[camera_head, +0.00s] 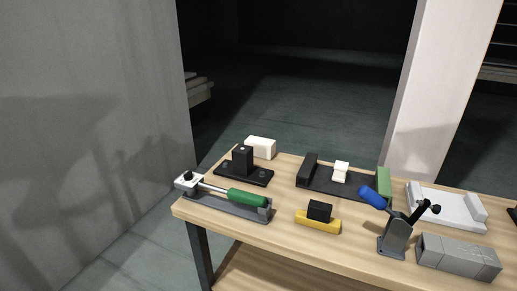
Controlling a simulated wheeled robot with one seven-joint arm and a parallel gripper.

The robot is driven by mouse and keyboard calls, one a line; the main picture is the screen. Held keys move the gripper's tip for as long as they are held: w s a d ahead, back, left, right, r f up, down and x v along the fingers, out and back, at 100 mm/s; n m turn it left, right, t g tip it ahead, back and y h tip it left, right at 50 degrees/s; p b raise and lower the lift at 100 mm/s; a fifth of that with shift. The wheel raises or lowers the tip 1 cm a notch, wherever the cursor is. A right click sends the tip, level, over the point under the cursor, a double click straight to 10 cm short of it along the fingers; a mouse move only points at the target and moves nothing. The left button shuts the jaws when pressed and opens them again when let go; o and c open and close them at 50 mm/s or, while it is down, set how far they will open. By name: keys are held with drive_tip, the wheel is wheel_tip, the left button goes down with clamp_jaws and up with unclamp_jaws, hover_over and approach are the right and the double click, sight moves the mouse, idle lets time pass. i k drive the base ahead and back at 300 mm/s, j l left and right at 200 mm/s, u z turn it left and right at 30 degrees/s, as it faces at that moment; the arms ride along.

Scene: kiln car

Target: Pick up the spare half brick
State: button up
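A cream block (262,146) stands at the back left of the wooden table, behind a black fixture; it looks like a half brick. A smaller cream piece (341,171) sits on a long black holder (322,181) at the back middle. A grey block with seam lines (458,258) lies at the front right. I cannot tell for certain which of these is the spare half brick. My gripper is not in view.
The table (283,239) also holds the black fixture (243,166), a green-handled clamp (238,197), a yellow-based black block (318,218), a blue-handled toggle clamp (394,232) and a white tray (447,205). A grey wall (90,120) stands left, a pale pillar (435,90) behind.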

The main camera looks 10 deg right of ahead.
sight(264, 148)
drive_tip(key=i+j+u, duration=0.95)
drive_tip(key=j, duration=0.15)
drive_tip(key=i+j+u, duration=0.25)
drive_tip(key=i+u, duration=0.25)
drive_tip(key=i+j+z, duration=0.1)
drive_tip(key=i+z, duration=0.15)
drive_tip(key=i, duration=0.35)
drive_tip(key=i+j+z, duration=0.25)
drive_tip(key=i, duration=0.35)
drive_tip(key=i+z, duration=0.3)
drive_tip(key=z, duration=0.2)
drive_tip(key=i+z, duration=0.3)
drive_tip(key=z, duration=0.2)
drive_tip(key=i+j+z, duration=0.2)
drive_tip(key=z, duration=0.3)
drive_tip(key=i+j+z, duration=0.35)
drive_tip(key=z, duration=0.15)
drive_tip(key=i+j+z, duration=0.3)
drive_tip(key=j+z, duration=0.25)
drive_tip(key=i+j+z, duration=0.3)
drive_tip(key=j+z, duration=0.55)
drive_tip(key=j, duration=0.25)
drive_tip(key=i, duration=0.05)
